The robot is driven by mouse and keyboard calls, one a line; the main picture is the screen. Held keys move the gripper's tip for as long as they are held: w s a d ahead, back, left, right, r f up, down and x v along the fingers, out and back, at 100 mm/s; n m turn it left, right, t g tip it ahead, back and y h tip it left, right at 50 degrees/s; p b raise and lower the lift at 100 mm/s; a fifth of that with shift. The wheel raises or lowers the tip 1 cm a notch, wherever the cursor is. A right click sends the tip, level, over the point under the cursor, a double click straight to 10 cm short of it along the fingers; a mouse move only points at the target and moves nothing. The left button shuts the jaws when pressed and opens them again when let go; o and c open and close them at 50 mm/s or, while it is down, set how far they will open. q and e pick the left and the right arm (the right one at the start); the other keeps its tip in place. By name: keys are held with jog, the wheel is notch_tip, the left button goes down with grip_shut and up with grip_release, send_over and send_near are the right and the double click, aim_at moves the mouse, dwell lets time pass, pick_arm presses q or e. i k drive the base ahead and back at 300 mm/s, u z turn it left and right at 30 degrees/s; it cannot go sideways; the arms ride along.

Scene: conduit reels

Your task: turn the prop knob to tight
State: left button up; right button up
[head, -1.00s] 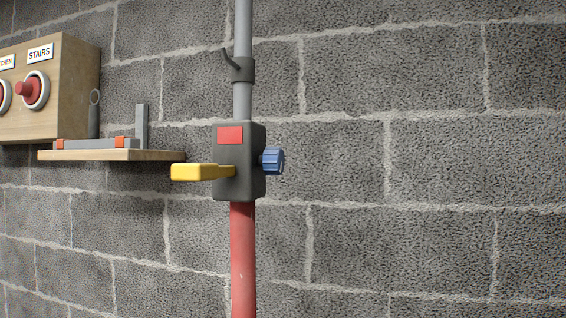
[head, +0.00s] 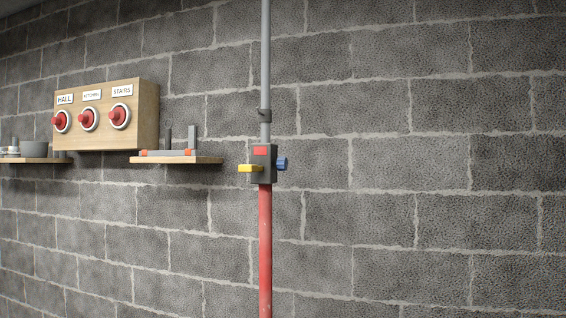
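The prop (head: 265,240) is an upright pole in front of the block wall, red below and grey above. A dark grey housing (head: 264,176) sits where the two tubes meet, with a red patch on its upper face. The blue ribbed knob (head: 282,163) sticks out of the housing's right side. I see no marking that tells the knob's setting. Neither of my grippers shows in the head view.
A wooden box (head: 147,110) with red knobs labelled HALL, KITCHEN and STAIRS hangs at left. Below it, a small shelf (head: 205,160) carries a grey tool with orange parts. Another shelf (head: 35,160) at far left holds grey vessels. The wall right of the prop is bare.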

aim_at(281, 163)
jog(key=u, duration=0.5)
jog(key=i, duration=1.5)
jog(key=z, duration=0.45)
